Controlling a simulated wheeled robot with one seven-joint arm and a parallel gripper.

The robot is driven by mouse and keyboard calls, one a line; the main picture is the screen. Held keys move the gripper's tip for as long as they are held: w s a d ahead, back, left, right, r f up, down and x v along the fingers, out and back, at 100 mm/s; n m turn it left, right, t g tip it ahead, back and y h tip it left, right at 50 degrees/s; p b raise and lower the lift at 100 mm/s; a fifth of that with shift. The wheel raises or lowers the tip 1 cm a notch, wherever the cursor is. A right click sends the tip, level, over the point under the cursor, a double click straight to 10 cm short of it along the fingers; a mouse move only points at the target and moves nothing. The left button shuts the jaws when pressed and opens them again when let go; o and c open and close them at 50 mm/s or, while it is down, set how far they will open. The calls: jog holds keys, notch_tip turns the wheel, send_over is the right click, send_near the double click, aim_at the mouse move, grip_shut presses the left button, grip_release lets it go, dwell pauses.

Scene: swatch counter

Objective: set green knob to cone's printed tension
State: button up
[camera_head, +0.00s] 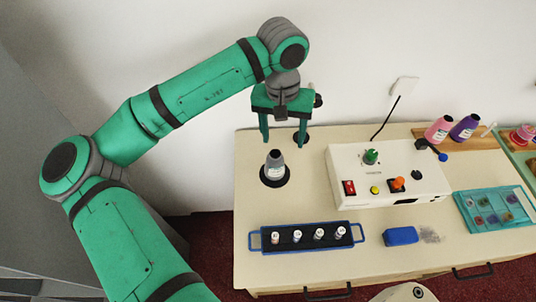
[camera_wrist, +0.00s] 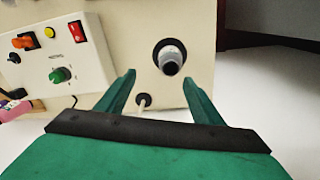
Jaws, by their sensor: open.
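The green knob (camera_head: 370,156) is on the top of a white control box (camera_head: 345,165); it also shows in the wrist view (camera_wrist: 60,75). A grey cone (camera_head: 275,165) with a white label stands on a black round pad (camera_head: 268,182) left of the box. In the wrist view the cone (camera_wrist: 170,60) is seen from above. The print on its label is too small to read. My gripper (camera_head: 283,140) is open and empty, above and behind the cone. In the wrist view its fingers (camera_wrist: 158,95) are spread, with the cone beyond their tips.
The box also carries a red switch (camera_head: 349,188), a yellow button (camera_head: 375,190) and an orange knob (camera_head: 398,183). A blue-handled tray (camera_head: 340,241) of small bottles, a blue block (camera_head: 400,236) and a teal swatch tray (camera_head: 470,219) lie in front. Pink (camera_head: 438,130) and purple (camera_head: 465,127) cones stand behind.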

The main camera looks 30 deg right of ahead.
aim_at(276, 156)
jog(key=shift+y, duration=0.3)
jog(key=shift+w+a+f, duration=0.2)
jog(key=shift+f, duration=1.55)
jog(key=shift+w+a+f, duration=0.25)
jog(key=shift+f, duration=1.45)
jog(key=shift+w+a+f, duration=0.2)
jog(key=shift+f, duration=1.55)
jog(key=c, duration=1.3)
jog(key=shift+r, duration=0.1)
notch_tip(276, 156, up, 10)
